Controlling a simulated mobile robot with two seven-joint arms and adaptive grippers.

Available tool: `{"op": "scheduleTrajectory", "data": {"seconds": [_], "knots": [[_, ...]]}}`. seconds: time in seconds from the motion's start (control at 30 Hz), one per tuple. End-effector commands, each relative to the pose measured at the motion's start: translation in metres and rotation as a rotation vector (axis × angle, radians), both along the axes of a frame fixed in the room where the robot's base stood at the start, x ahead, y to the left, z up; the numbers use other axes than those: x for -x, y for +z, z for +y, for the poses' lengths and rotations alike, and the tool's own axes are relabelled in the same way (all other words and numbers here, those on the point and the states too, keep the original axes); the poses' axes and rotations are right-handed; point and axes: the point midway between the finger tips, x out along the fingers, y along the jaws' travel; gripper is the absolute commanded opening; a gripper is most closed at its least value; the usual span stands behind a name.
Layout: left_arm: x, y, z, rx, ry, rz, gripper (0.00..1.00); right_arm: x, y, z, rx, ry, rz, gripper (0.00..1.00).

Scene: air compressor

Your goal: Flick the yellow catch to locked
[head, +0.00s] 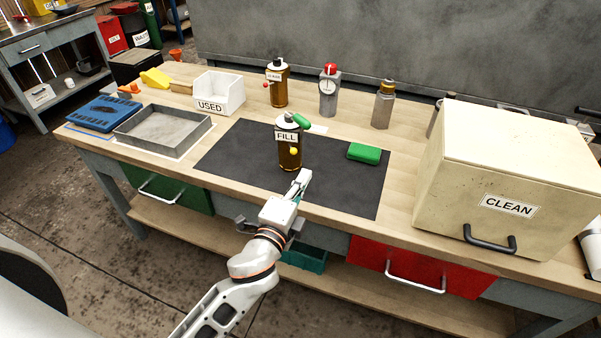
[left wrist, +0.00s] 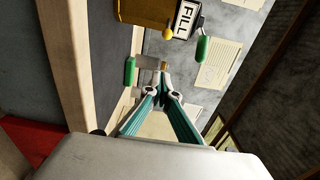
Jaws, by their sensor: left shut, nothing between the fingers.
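The yellow catch (head: 294,151) is a small ball-ended knob on the front of the amber FILL bottle (head: 289,158), below its label. The bottle stands upright on the dark mat (head: 240,150). The catch also shows in the left wrist view (left wrist: 167,34), at the top beside the FILL label (left wrist: 185,18). My left gripper (head: 304,174) is shut and empty, just in front of the bottle's lower right side. In the left wrist view its fingertips (left wrist: 166,77) meet below the catch, with a visible gap. My right gripper is not in view.
A green-handled lever (head: 301,120) is at the bottle's top. A green block (head: 364,153) lies on the mat to the right. The large CLEAN box (head: 470,160) stands at right; the USED bin (head: 232,100) and a grey tray (head: 138,137) are at left. The mat's left part is clear.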

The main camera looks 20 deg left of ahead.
Motion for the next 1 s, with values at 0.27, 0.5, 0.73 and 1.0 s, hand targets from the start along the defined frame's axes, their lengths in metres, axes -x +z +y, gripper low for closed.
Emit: {"op": "scheduleTrajectory", "data": {"seconds": [0.27,0.5,0.73,1.0], "knots": [[-0.054,0.001,-0.002,0.000,0.000,-0.002,0.00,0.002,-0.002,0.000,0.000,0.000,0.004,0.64],[-0.081,0.000,0.009,-0.004,0.002,0.002,0.00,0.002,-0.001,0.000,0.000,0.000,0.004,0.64],[-0.074,0.000,0.031,-0.001,0.001,0.001,0.00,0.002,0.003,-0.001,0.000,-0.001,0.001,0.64],[-0.072,0.000,0.035,0.002,0.000,0.001,0.00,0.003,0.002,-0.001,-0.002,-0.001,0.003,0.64]]}}
